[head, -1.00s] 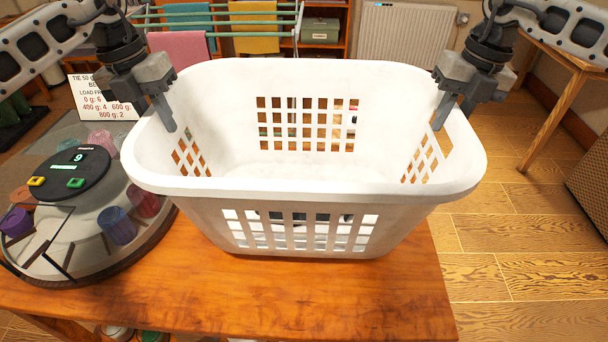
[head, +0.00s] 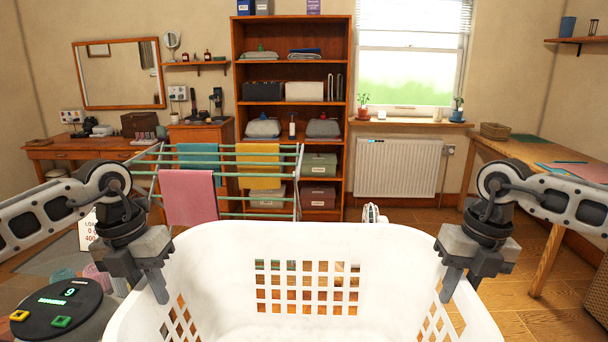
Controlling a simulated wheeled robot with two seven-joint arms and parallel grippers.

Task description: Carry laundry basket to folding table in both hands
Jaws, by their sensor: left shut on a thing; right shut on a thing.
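The white laundry basket (head: 308,238) is at the bottom centre of the head view, upright, with square holes in its walls. Its front part and base are cut off by the frame. My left gripper (head: 158,285) is shut on the basket's left rim, one finger showing inside the wall. My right gripper (head: 450,285) is shut on the right rim in the same way. A wooden table (head: 515,150) with papers on it stands at the right wall; I cannot tell if it is the folding table.
A round device with a black top (head: 62,312) is close to the basket's left side. A drying rack (head: 228,172) with towels stands ahead, before a shelf unit (head: 240,80). A radiator (head: 398,168) is below the window. Open floor (head: 535,255) shows at the right.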

